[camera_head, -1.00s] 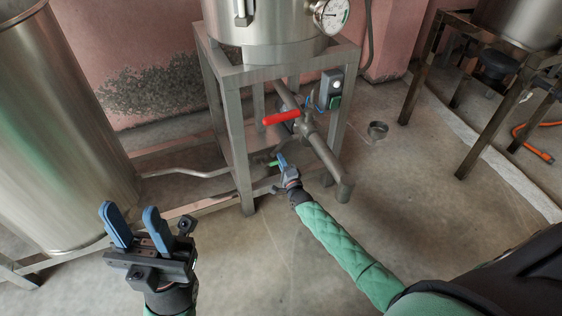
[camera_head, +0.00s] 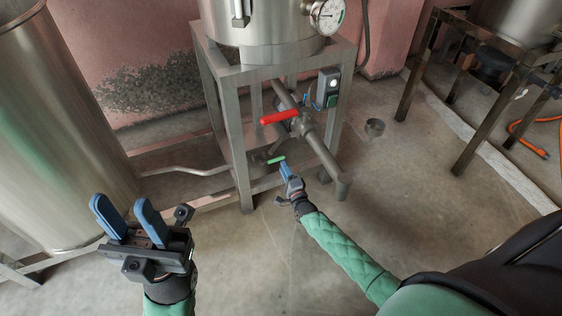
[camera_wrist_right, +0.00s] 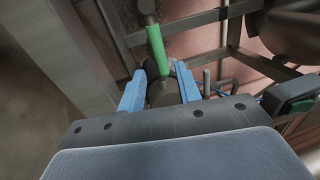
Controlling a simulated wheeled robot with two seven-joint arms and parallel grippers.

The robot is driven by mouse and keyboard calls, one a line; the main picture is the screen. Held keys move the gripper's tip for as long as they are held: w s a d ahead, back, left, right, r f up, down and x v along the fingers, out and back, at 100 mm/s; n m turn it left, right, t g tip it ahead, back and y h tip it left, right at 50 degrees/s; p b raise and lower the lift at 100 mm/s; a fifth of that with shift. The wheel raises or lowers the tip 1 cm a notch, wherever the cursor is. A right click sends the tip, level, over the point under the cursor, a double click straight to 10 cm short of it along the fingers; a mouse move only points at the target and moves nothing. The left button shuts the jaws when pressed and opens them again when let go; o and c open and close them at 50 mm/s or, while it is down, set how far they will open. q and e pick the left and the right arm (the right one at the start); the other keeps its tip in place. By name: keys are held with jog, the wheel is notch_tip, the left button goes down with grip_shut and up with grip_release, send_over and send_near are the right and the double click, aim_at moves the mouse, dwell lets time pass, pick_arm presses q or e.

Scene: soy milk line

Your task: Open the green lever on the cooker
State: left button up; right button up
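The green lever (camera_head: 276,160) sits low on the pipework under the steel cooker (camera_head: 262,30). In the right wrist view the green lever (camera_wrist_right: 157,50) runs upward from between my two blue fingertips, in line with the gap. My right gripper (camera_head: 286,170) is just below and right of the lever in the head view. In the right wrist view its blue fingers (camera_wrist_right: 160,85) are spread apart; whether they touch the lever cannot be told. My left gripper (camera_head: 126,217) is open and empty at the lower left, away from the cooker.
A red lever (camera_head: 280,117) sits on the thick outlet pipe (camera_head: 322,150), above the green lever. The cooker's metal frame leg (camera_head: 241,165) stands close left of the green lever. A switch box (camera_head: 328,88) hangs at the right leg. A large steel tank (camera_head: 60,130) stands left.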

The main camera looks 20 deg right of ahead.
jog(key=shift+s+d+f, duration=0.1)
jog(key=shift+s+f, duration=0.15)
jog(key=shift+s, duration=0.8)
